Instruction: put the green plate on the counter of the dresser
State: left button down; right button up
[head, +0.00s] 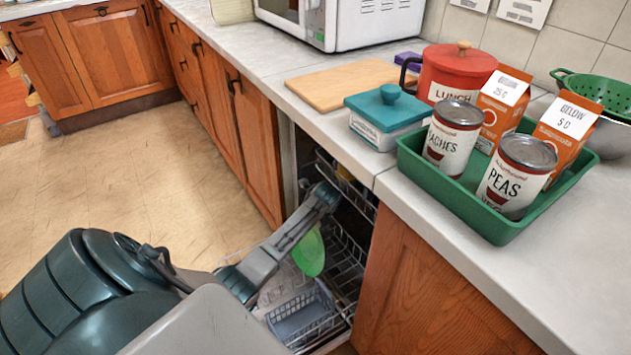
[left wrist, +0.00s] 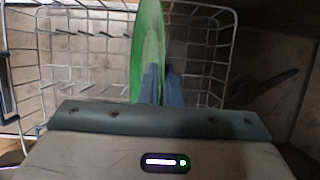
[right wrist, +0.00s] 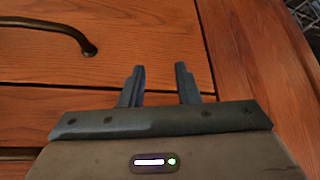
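The green plate (head: 309,252) stands on edge in the wire rack of the open dishwasher in the head view. It also shows nearly edge-on in the left wrist view (left wrist: 147,45). My left gripper (left wrist: 162,72) has its fingers close together on the plate's near edge, one on each side. In the head view my left arm reaches over the rack, and its fingers cannot be made out. My right gripper (right wrist: 159,70) is open and empty in front of a wooden cabinet front. I cannot make out which furniture is the dresser.
The dishwasher rack (head: 345,262) holds a grey basket (head: 300,315). The counter (head: 440,245) above carries a green tray (head: 465,205) with cans and cartons, a teal-lidded box (head: 388,110), a cutting board (head: 345,82) and a red canister (head: 455,70). The floor (head: 120,170) at left is clear.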

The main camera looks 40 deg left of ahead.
pick_arm(q)
jog(key=shift+s+a+f, duration=0.1)
jog(key=shift+s+f, duration=0.1)
jog(key=shift+f, duration=0.3)
jog(key=shift+s+f, duration=0.15)
jog(key=shift+f, duration=0.3)
jog(key=c, duration=1.6)
grip_release()
jog(key=shift+f, duration=0.1)
